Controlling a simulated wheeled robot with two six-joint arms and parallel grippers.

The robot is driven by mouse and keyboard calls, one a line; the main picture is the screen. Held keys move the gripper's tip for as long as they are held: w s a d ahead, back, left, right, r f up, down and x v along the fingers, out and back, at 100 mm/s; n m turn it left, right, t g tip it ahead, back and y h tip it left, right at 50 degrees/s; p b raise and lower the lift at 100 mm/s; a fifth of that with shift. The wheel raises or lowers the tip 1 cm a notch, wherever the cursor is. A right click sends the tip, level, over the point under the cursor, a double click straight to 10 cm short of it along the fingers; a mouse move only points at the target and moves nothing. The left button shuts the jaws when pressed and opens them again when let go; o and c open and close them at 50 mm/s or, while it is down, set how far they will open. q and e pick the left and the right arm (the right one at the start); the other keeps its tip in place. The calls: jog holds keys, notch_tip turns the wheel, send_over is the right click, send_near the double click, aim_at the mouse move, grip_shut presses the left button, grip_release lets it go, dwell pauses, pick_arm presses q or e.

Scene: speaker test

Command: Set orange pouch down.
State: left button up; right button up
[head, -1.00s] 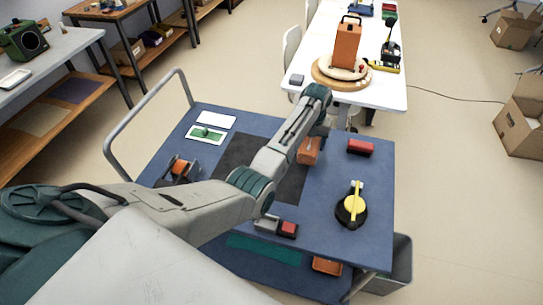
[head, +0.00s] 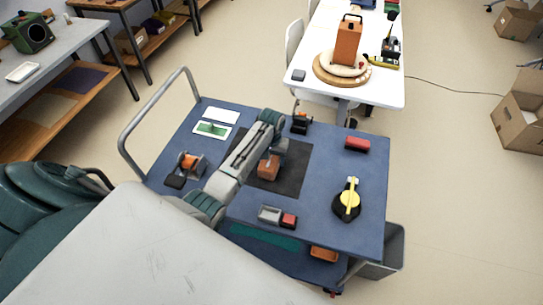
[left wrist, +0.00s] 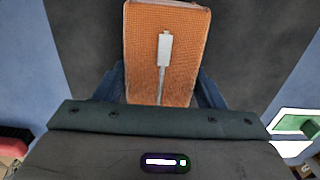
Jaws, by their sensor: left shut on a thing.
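The orange pouch (head: 268,168) is over the dark mat (head: 294,178) on the blue cart top. My left gripper (left wrist: 162,92) is shut on it; a finger shows at each side of the pouch in the left wrist view (left wrist: 180,50). That face of the pouch has a white tag or zip pull. In the head view my arm link covers part of the mat and most of the gripper. I cannot tell whether the pouch touches the mat. My right gripper is not in view.
On the cart (head: 320,215) are a red block (head: 357,144), a black and yellow round tool (head: 347,200), a small red-and-grey item (head: 288,220), an orange-black reel (head: 188,164) and a green-and-white card (head: 211,130). A white table (head: 390,92) stands behind.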

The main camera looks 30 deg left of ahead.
aim_at(272, 156)
pick_arm(q)
jog(key=shift+f, duration=0.25)
jog(key=shift+f, duration=0.15)
jog(key=o, duration=1)
notch_tip(272, 156, up, 12)
jog(key=shift+r+b, duration=0.2)
jog(key=shift+b, duration=0.8)
